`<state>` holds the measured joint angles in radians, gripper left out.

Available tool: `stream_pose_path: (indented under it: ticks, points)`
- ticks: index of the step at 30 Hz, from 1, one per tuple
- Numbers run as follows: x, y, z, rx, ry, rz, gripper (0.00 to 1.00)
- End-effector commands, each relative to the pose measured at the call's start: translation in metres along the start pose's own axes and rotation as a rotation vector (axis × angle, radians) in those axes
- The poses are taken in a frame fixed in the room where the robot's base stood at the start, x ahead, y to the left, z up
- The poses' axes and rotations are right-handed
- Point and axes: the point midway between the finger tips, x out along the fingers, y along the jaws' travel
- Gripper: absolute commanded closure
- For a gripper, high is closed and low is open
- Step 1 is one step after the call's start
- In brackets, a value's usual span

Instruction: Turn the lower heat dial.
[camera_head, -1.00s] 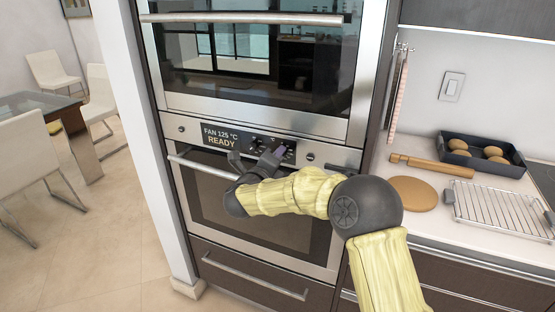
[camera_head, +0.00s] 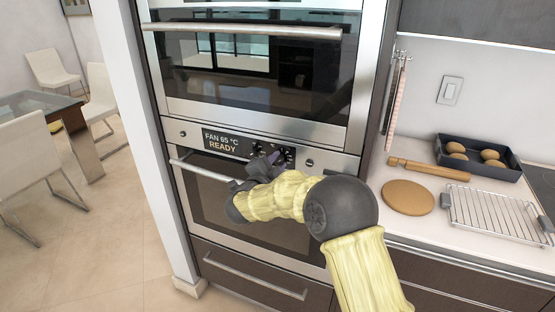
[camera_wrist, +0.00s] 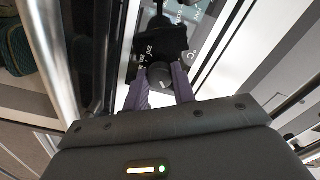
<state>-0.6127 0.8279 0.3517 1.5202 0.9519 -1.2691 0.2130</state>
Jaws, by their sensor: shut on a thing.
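The lower oven (camera_head: 188,136) has a control panel with a display (camera_head: 220,142) reading "FAN 65 °C READY". To its right is a black dial area with white markings. In the wrist view, a round dark dial (camera_wrist: 160,76) sits between the two purple fingers of my gripper (camera_wrist: 162,84). My gripper is shut on this dial. In the head view, my gripper (camera_head: 272,160) is at the dial area, and my wrist and fingers partly cover it.
The lower oven's handle bar (camera_head: 190,168) runs just below the panel. The upper oven (camera_head: 250,80) is above, with its own handle (camera_head: 240,29). On the right counter are a tray of buns (camera_head: 478,152), a rolling pin (camera_head: 428,168), a round board (camera_head: 408,197) and a wire rack (camera_head: 490,212).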

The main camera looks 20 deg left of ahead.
Motion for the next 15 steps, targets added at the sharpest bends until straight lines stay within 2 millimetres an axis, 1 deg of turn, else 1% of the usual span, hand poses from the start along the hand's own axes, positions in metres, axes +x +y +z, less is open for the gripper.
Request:
stream_pose_path:
  ticks: [15]
  points:
    - [-0.0017, -0.0003, 0.0013, -0.495, -0.008, 0.003, 0.97]
